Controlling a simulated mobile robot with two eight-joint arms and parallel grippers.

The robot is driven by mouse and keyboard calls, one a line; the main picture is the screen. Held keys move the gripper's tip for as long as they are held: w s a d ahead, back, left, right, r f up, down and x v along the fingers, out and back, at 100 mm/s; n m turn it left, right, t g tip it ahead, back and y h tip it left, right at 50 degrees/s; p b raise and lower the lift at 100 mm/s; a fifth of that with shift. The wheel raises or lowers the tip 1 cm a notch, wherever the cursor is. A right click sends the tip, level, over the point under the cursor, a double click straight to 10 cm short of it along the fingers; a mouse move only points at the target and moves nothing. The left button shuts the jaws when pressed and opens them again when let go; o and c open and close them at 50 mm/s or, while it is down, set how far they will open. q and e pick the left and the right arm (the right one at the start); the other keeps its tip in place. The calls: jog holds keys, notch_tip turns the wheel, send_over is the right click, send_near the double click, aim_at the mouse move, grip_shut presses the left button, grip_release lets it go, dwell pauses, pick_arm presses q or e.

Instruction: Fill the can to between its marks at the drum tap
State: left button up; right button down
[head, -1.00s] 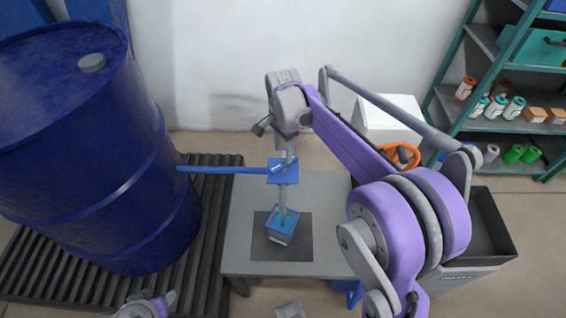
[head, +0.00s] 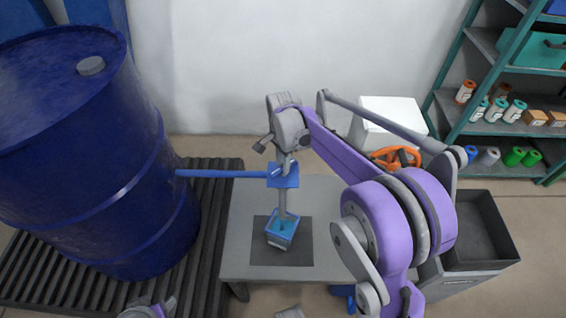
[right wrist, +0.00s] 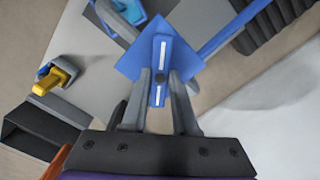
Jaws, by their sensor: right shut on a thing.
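The blue drum (head: 85,150) stands at the left in the head view. A thin blue pipe (head: 222,173) runs from its side to a square blue tap plate (head: 284,181), with a grey spout (head: 282,203) pointing down. The light-blue can (head: 281,239) stands upright below the spout, on a dark mat; its marks and level are too small to read. My right gripper (head: 286,164) is at the tap from above. In the right wrist view its fingers (right wrist: 160,92) are on either side of the blue tap handle (right wrist: 161,60), which has white stripes. The can (right wrist: 128,14) is partly cut off there.
The grey table (head: 240,258) carries the dark mat (head: 262,252). A black ribbed pallet (head: 45,262) lies under the drum. A dark open bin (head: 480,230) and a shelf rack (head: 480,45) are at right. An orange valve wheel (head: 398,157) stands near a white box.

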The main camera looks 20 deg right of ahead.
dwell(0.4)
jog(key=m, duration=0.3)
jog(key=shift+m, duration=1.9)
jog(key=c, duration=0.7)
grip_release()
jog(key=shift+r, duration=0.1)
notch_tip(320, 180, up, 11)
jog(key=shift+f+p, duration=0.15)
jog(key=shift+p, duration=0.75)
